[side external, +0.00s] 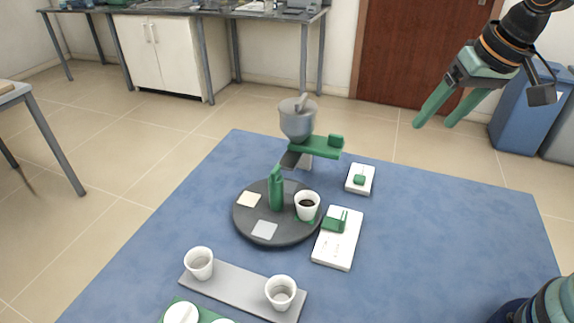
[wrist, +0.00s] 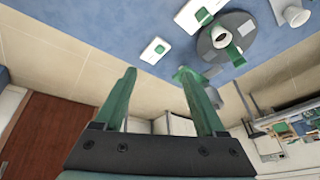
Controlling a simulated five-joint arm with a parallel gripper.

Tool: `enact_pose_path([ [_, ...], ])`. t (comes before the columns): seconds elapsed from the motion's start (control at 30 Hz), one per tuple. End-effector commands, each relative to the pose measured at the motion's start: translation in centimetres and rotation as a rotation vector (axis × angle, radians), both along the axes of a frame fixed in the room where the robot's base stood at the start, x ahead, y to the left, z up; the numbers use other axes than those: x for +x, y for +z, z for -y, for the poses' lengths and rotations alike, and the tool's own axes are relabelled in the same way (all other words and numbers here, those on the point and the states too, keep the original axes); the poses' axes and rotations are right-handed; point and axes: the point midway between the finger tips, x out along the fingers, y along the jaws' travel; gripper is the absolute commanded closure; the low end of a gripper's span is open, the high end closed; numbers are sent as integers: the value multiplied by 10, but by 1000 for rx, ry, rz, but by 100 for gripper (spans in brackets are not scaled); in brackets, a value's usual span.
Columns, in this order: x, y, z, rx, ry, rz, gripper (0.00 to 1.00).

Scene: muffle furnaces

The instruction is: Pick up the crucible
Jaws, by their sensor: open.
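A white cup-shaped crucible (side external: 300,213) with a dark inside stands upright on the round dark turntable (side external: 250,233), right of a green post (side external: 276,190). In the wrist view the crucible (wrist: 217,34) is on the dark disc at the upper right. Two more white crucibles, a left one (side external: 199,266) and a right one (side external: 281,297), stand on a grey plate (side external: 240,284) near the front. Which crucible the task means, I cannot tell. My gripper (side external: 433,122) is open and empty, high above the blue table's back right, well away from all of them.
A grey hopper (side external: 296,122) with a green arm stands behind the turntable. Two white devices, a small one (side external: 361,186) and a larger one (side external: 337,250), lie right of it. The blue table's right side (side external: 450,235) is mostly clear.

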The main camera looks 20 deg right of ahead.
Motion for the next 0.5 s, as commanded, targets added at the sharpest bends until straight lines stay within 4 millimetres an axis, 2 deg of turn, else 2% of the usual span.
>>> enact_pose_path([
  [0.03,11,-1,-11,21,-33,-35,28],
  [0.27,54,-11,-61,99,-248,-167,28],
  [0.5,89,-46,-122,125,-486,-294,28],
])
